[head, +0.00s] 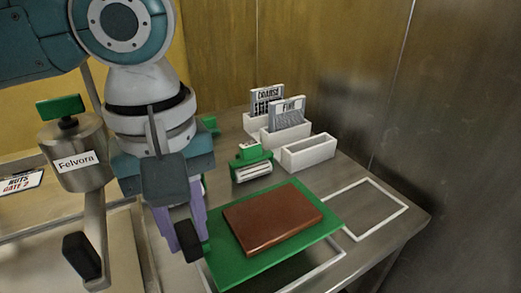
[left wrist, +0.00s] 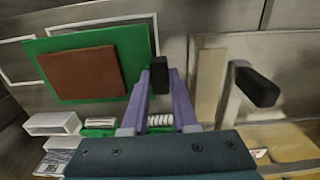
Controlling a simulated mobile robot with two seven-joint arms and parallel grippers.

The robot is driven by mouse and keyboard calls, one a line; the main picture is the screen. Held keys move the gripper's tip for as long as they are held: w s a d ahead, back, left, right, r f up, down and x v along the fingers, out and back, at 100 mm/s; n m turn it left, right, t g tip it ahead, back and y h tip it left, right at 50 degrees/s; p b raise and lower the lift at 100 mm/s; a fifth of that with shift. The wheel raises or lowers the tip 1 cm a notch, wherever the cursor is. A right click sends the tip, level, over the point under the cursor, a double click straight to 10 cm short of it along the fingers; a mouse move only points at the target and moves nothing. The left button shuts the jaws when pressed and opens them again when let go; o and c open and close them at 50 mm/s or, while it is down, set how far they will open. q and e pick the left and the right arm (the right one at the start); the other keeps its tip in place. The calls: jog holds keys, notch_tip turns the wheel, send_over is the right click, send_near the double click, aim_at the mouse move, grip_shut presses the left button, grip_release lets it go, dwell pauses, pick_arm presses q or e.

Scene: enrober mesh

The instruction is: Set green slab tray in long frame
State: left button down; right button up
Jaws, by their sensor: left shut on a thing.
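The green tray (head: 290,262) bears a flat brown slab (head: 272,217) and lies over the steel table's near part. In the left wrist view the tray (left wrist: 38,45) and slab (left wrist: 85,72) are at the upper left. My left gripper (head: 188,228) has purple fingers, shut at the tray's left edge with a dark block at the tips; the exact grip is partly hidden. In the left wrist view its fingers (left wrist: 158,68) meet beside the tray. A white outlined frame (head: 334,262) shows partly from under the tray, which covers the rest. My right gripper is not in view.
Another white outline (head: 405,208) lies empty at the table's right. White bins (head: 308,152), some with cards, stand at the back beside a green-and-white roller item (head: 252,170). A metal pot labelled Felvora (head: 78,160) stands left. A steel wall (head: 450,120) bounds the right.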

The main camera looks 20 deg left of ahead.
aim_at(194, 257)
pick_arm(q)
jog(key=shift+r, duration=0.1)
jog(key=shift+r+p, duration=0.2)
jog(key=shift+p, duration=0.65)
jog(key=shift+d+f+b, duration=0.1)
jog(key=shift+f+b, duration=0.6)
jog(key=shift+f, duration=2.45)
jog(key=shift+p, duration=0.55)
jog(key=shift+f, duration=0.55)
jog(key=c, duration=0.6)
grip_release()
